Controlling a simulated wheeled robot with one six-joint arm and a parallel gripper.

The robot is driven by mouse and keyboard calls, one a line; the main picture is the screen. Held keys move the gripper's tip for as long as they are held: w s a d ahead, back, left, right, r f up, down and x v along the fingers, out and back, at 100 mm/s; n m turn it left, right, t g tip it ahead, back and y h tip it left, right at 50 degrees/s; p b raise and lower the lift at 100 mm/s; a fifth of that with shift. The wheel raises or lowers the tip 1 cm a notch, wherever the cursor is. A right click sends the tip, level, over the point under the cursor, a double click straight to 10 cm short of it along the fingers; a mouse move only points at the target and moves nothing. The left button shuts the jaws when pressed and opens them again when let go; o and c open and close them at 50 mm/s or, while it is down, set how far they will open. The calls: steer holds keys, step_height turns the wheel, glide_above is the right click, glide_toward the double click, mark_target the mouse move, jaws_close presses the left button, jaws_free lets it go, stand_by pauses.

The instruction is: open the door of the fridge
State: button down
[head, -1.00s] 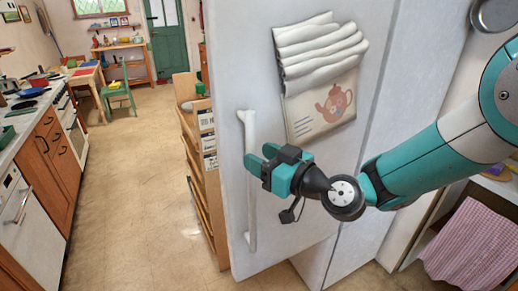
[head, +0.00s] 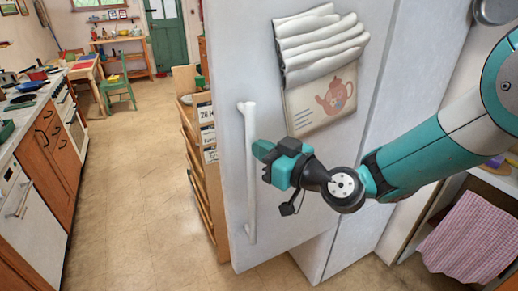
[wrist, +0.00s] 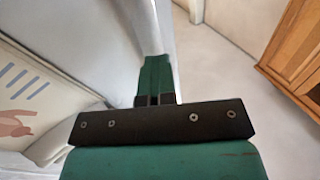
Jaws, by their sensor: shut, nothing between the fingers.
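The fridge door (head: 300,185) is a tall white panel filling the middle of the head view. Its long white vertical handle (head: 250,180) runs near the door's left edge. My gripper (head: 262,152) is just right of the handle's upper half, with its teal fingers pointing left. The fingers are shut and empty; in the wrist view they stand together (wrist: 155,75). In the head view the fingertips overlap or nearly meet the handle's line; I cannot tell whether they touch it. How far the door stands open, if at all, is unclear.
A white ribbed cloth (head: 318,45) and a teapot picture (head: 325,105) are on the door. A wooden rack (head: 205,165) stands behind its left edge. Cabinets (head: 45,160) line the far left. The floor between (head: 125,190) is clear. A checked cloth (head: 475,240) hangs at right.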

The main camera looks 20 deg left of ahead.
stand_by(0.8)
steer(key=c, duration=1)
jaws_free()
steer(key=shift+b+v, duration=5.6)
steer(key=shift+v, duration=3.1)
